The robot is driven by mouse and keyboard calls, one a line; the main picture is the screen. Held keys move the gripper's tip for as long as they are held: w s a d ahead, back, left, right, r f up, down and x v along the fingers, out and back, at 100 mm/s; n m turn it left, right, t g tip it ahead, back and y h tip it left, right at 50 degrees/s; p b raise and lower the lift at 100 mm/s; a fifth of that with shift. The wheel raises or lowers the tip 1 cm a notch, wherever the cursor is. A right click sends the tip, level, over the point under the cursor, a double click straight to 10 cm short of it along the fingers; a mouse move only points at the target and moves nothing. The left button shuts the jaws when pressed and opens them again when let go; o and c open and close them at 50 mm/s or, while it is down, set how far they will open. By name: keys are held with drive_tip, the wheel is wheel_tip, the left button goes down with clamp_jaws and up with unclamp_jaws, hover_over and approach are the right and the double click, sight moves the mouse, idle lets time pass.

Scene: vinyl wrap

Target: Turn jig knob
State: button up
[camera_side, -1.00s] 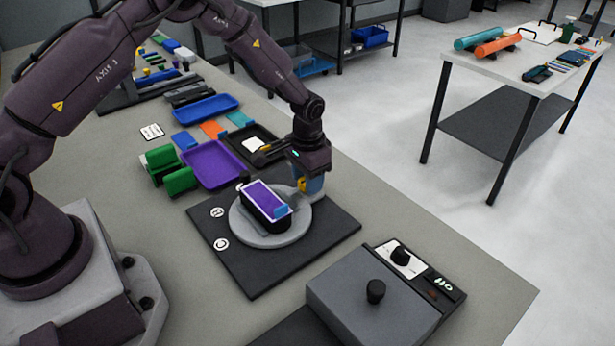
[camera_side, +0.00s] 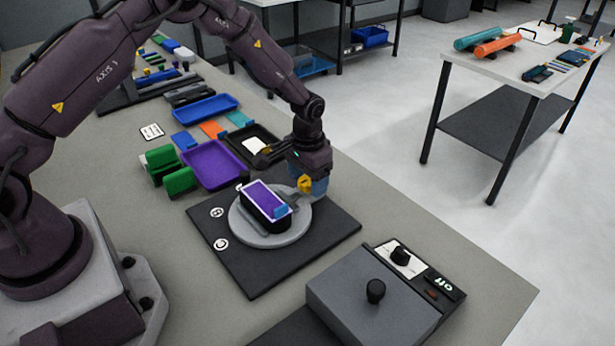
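The jig is a round grey turntable (camera_side: 245,232) on a black square base (camera_side: 262,272). A black block with a white-edged purple top (camera_side: 262,199) sits on the turntable, with a small blue piece (camera_side: 282,211) at its near right end. A small black knob (camera_side: 243,178) stands at the block's far left end. My gripper (camera_side: 303,190) is just right of the block, low over the turntable's back right edge, pointing down. Yellow and blue parts show at its end. Its fingertips are too small and partly hidden, so I cannot tell whether it is open or touches anything.
A grey box with a black knob (camera_side: 375,290) and a control panel with a dial (camera_side: 400,256) stand at the front right. Purple (camera_side: 214,165), blue (camera_side: 205,108) and black trays and green holders (camera_side: 178,180) lie behind the jig. Bare table surrounds the base's right side.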

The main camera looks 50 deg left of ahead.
sight(307, 180)
drive_tip(key=shift+r, duration=0.1)
wheel_tip(307, 180, up, 13)
idle(0.5)
drive_tip(key=shift+f, duration=0.2)
drive_tip(key=s+r+t, duration=0.2)
drive_tip(key=s+r, duration=0.7)
drive_tip(key=s, duration=0.4)
drive_tip(key=s+r+t, duration=0.3)
drive_tip(key=s+r, duration=0.6)
drive_tip(key=s, duration=0.4)
drive_tip(key=shift+s+d+t, duration=0.3)
drive_tip(key=shift+s+d, duration=0.05)
drive_tip(key=shift+d, duration=0.1)
